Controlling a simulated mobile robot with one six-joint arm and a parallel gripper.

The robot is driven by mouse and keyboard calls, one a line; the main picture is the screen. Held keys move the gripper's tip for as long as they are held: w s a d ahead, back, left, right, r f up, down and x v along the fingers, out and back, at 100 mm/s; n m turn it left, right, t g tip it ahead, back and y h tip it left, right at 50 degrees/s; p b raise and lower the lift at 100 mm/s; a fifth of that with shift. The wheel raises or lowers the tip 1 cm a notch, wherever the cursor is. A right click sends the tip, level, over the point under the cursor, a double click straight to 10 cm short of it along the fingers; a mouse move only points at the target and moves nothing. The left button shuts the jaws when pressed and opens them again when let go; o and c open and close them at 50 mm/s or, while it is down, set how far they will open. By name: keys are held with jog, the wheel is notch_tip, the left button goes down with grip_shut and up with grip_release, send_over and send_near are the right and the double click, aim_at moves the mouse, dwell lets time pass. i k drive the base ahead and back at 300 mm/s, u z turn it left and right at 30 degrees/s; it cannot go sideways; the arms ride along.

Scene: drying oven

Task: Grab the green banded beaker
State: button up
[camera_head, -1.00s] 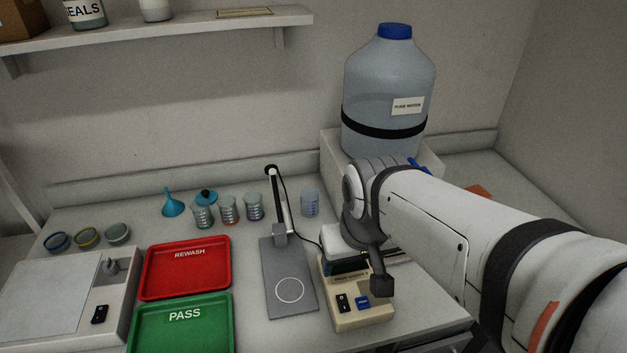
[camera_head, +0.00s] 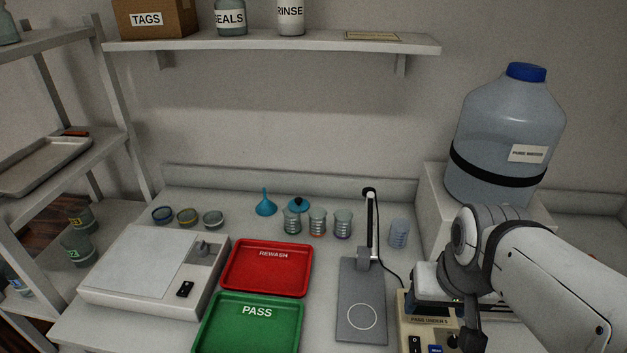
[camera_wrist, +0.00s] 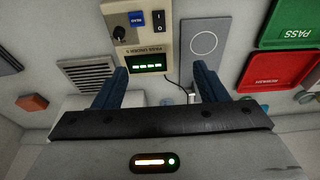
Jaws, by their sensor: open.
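Three small clear beakers stand in a row on the bench behind the red tray in the head view. The left one (camera_head: 291,222) looks greenish near its base and appears to be the green banded beaker; the band is small and hard to make out. The middle one (camera_head: 317,222) has an orange-red tint and the right one (camera_head: 343,224) a purplish tint. My gripper (camera_wrist: 160,68) is open and empty in the wrist view, its two blue fingers apart over the beige meter. It is well to the right of the beakers.
The red REWASH tray (camera_head: 266,269) and green PASS tray (camera_head: 249,325) lie in front of the beakers. A grey stand (camera_head: 361,300) with an upright post stands between beakers and arm. A blue funnel (camera_head: 265,205) is left of them; a large water jug (camera_head: 506,140) is at right.

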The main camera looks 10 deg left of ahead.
aim_at(292, 213)
jog(key=u, duration=0.1)
jog(key=k, duration=0.55)
jog(key=z, duration=2.35)
jog(key=k, duration=1.2)
jog(key=u, duration=2.15)
jog(key=i, duration=0.85)
jog(key=u, duration=0.05)
